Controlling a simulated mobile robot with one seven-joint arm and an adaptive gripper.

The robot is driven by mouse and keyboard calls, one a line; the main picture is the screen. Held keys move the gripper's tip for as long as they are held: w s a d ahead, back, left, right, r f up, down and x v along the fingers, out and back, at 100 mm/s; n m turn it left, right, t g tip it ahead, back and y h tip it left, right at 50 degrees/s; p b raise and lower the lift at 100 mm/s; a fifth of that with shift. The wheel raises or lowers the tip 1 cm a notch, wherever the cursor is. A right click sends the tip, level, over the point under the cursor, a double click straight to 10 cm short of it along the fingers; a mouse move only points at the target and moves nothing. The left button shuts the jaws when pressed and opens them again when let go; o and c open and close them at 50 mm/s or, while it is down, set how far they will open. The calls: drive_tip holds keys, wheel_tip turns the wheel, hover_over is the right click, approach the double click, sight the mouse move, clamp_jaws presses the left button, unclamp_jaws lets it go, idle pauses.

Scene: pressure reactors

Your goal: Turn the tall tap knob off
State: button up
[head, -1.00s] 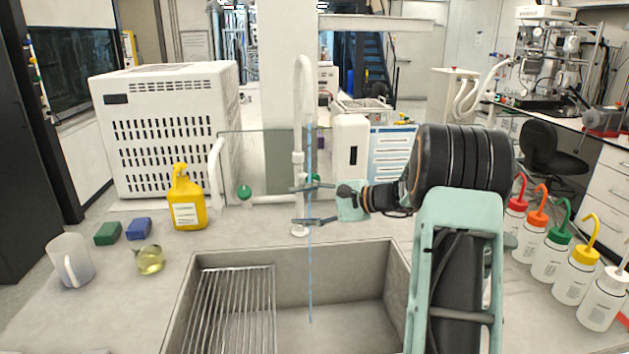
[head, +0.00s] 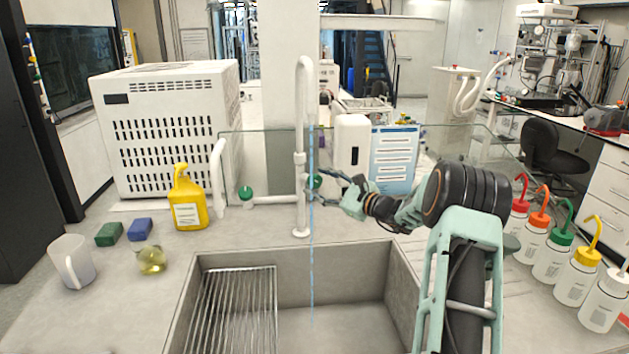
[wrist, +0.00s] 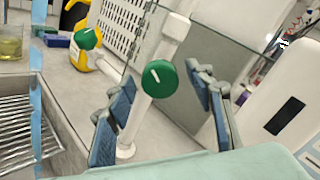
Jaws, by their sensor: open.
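The tall tap (head: 303,110) is a white gooseneck pipe standing behind the sink. A thin blue water stream (head: 311,260) runs down from its spout into the sink. Its green knob (head: 315,181) is on the pipe's right side, partly hidden in the head view. In the wrist view the round green knob (wrist: 159,79) with a slanted white mark shows between my fingers. My gripper (head: 322,185) is open, one blue-padded finger on each side of the knob in the picture. I cannot tell any contact.
A second green knob (head: 246,193) belongs to the shorter white tap (head: 218,170) at left. A glass panel (head: 265,150) stands behind the taps. A yellow bottle (head: 187,205) is at left. The sink (head: 345,258) with a wire rack (head: 238,310) is in front.

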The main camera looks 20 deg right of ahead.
drive_tip(key=shift+x, duration=1)
drive_tip(key=shift+c, duration=0.2)
drive_tip(key=c, duration=1.2)
drive_tip(key=shift+o, duration=0.2)
drive_tip(key=m+p, duration=0.2)
drive_tip(key=m, duration=0.3)
drive_tip(key=shift+r, duration=0.1)
drive_tip(key=shift+m+p, duration=1.2)
drive_tip(key=shift+m, duration=1.2)
